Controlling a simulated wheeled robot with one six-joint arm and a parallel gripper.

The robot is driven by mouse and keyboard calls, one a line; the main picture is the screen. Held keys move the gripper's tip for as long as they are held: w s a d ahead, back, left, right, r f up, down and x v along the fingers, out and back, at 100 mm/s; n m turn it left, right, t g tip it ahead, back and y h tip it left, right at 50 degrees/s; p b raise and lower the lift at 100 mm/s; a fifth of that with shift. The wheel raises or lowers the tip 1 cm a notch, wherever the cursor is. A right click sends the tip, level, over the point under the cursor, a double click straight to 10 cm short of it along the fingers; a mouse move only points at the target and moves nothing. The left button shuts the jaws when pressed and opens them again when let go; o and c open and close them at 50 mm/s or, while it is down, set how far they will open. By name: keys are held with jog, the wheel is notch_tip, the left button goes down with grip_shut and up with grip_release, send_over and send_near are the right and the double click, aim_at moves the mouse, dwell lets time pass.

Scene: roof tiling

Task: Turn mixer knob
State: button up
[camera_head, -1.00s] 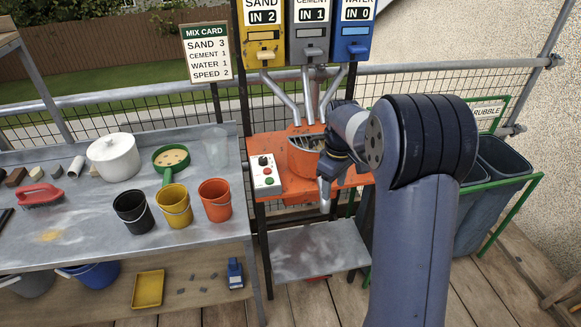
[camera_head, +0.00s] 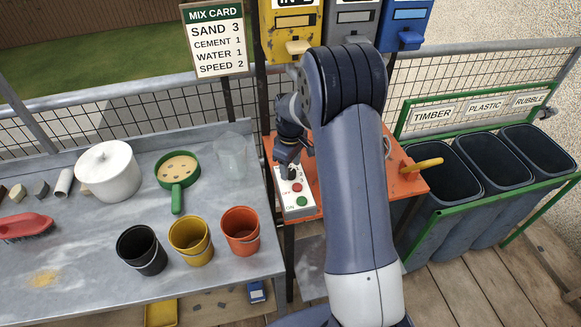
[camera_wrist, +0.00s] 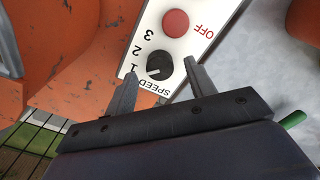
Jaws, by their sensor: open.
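The mixer's white control panel (camera_head: 294,205) sits on the orange mixer table (camera_head: 409,185), left of my forearm. In the wrist view the black speed knob (camera_wrist: 159,68) is on this panel (camera_wrist: 190,48), with the numbers 1, 2, 3 and the word SPEED around it. A red OFF button (camera_wrist: 176,22) is beyond the knob. My gripper (camera_wrist: 158,80) is open, its two fingers on either side of the knob; I cannot tell whether they touch it.
The mix card (camera_head: 217,40) reads speed 2. Black (camera_head: 141,249), yellow (camera_head: 190,240) and orange (camera_head: 240,231) buckets stand on the bench at left. Waste bins (camera_head: 500,170) stand at right. An orange mixer surface (camera_wrist: 70,60) rises beside the panel in the wrist view.

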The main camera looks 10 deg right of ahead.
jog(key=shift+f, duration=0.85)
jog(key=shift+c, duration=0.2)
jog(key=c, duration=0.9)
